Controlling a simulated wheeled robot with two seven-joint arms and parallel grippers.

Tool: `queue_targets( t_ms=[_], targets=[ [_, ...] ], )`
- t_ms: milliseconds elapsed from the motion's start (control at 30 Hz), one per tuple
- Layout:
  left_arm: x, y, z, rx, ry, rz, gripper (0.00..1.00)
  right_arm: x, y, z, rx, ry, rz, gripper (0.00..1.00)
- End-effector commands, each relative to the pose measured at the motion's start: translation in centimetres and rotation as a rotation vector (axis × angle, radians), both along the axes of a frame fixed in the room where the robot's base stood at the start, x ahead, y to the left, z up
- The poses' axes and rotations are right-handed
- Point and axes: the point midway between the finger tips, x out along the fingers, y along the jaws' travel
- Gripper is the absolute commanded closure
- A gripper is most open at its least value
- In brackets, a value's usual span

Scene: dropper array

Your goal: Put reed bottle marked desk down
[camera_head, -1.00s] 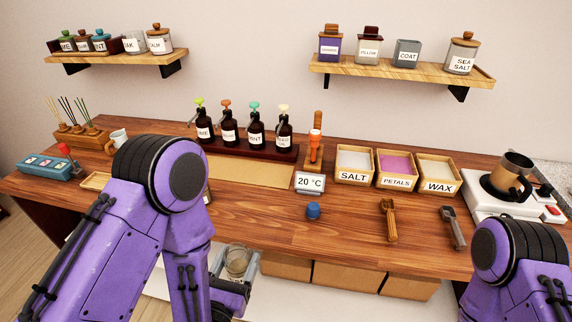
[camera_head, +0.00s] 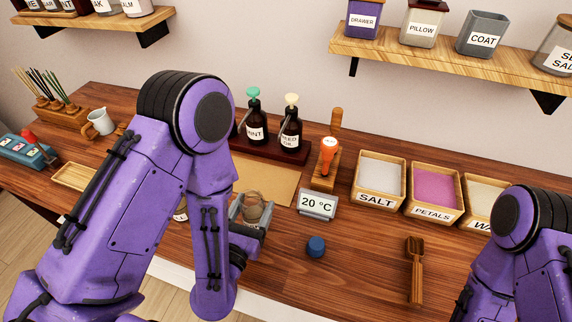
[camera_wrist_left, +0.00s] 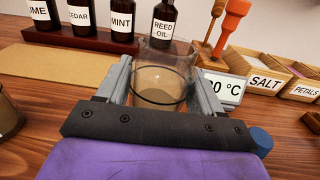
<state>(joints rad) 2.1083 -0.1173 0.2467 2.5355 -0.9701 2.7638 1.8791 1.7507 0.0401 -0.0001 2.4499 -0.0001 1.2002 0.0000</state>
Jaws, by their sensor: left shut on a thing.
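My left gripper (camera_head: 251,218) is shut on a clear glass bottle (camera_head: 257,207) with a little amber content at its bottom. In the left wrist view the bottle (camera_wrist_left: 163,82) stands roughly upright between the fingers of the left gripper (camera_wrist_left: 165,92). No desk label shows on the side I see. In the head view the bottle is at the counter's front part, in front of a tan mat (camera_head: 274,181). I cannot tell whether its base touches the wood. My right arm shows at the right edge, but its gripper is out of view.
A temperature display (camera_head: 317,204) and a blue cap (camera_head: 316,246) are right of the bottle. Pump bottles (camera_head: 290,130) stand behind the mat. Another jar (camera_wrist_left: 8,116) is at the wrist view's left edge. A reed holder (camera_head: 48,115) and a shallow wooden tray (camera_head: 74,177) are farther left.

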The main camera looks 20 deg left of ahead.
Motion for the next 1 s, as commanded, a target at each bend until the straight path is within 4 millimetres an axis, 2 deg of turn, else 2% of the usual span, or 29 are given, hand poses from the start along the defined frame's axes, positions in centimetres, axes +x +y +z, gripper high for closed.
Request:
queue_targets(
  t_ms=[33, 133, 200, 300, 433, 500, 700, 800, 1000],
  targets=[
    [0.7, -0.1, -0.4, -0.005, -0.007, 0.002, 0.77, -0.1, 0.0, -1.3, 0.001, 0.001, 0.0, 0.29],
    [2.5, -0.7, -0.5, -0.012, -0.001, -0.013, 0.77, -0.1, 0.0, -3.0, 0.0, 0.001, 0.001, 0.29],
    [4.2, -1.0, -1.1, -0.008, -0.007, -0.018, 0.77, -0.2, 0.0, -5.2, 0.0, 0.002, 0.0, 0.29],
    [6.2, -1.2, -1.2, -0.014, 0.0, -0.022, 0.77, -0.3, 0.0, -7.3, 0.001, 0.003, 0.0, 0.29],
    [9.7, -1.2, -1.1, -0.014, 0.004, -0.019, 0.77, -0.3, 0.0, -8.9, 0.0, 0.002, 0.0, 0.29],
    [11.6, -1.3, -0.1, -0.009, 0.012, -0.02, 0.77, -0.2, 0.0, -7.1, 0.0, 0.001, 0.0, 0.29],
    [16.0, -1.4, -0.4, -0.007, 0.015, -0.021, 0.77, -0.2, 0.0, -6.2, 0.0, 0.0, 0.0, 0.29],
    [17.1, -1.5, -0.6, -0.007, 0.015, -0.024, 0.77, -0.2, 0.0, -6.2, 0.001, 0.001, 0.0, 0.29],
    [18.1, -1.6, -0.7, -0.006, 0.015, -0.026, 0.77, -0.2, 0.0, -6.1, 0.001, 0.001, 0.0, 0.29]
  ],
)
